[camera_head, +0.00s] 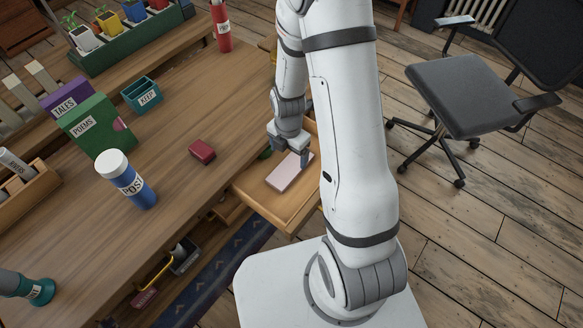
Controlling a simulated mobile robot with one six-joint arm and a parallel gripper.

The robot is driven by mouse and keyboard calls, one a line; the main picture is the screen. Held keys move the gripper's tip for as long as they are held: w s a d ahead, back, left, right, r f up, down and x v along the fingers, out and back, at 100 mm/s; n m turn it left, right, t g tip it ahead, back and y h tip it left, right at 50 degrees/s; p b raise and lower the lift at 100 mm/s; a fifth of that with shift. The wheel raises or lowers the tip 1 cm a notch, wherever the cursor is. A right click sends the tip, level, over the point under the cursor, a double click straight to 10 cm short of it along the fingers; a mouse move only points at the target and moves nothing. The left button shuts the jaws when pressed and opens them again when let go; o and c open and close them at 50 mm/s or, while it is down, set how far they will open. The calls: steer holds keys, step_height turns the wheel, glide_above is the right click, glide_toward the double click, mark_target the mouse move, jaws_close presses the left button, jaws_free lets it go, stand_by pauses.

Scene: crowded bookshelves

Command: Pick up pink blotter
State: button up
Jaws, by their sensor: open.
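The pink blotter (290,172) is a flat, pale pink rectangle lying in an open wooden drawer (262,210) that juts out from the desk. My gripper (290,158) points down just above the far end of the blotter, with its jaws open. The gap between the fingertips and the blotter is hard to judge from this view. My upper arm hides the right side of the drawer.
A small dark red box (202,151) sits on the desk left of the drawer. A blue bottle with white cap (135,187), green box (97,127) and teal holder (141,94) stand further left. A small green item (265,154) lies by my gripper. An office chair (462,97) stands right.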

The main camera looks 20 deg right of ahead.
mark_target(290, 166)
steer(key=f, duration=0.6)
steer(key=shift+d+f+b, duration=0.2)
steer(key=shift+f+b, duration=0.1)
steer(key=shift+b, duration=0.05)
steer(key=shift+c, duration=0.5)
steer(key=c, duration=1)
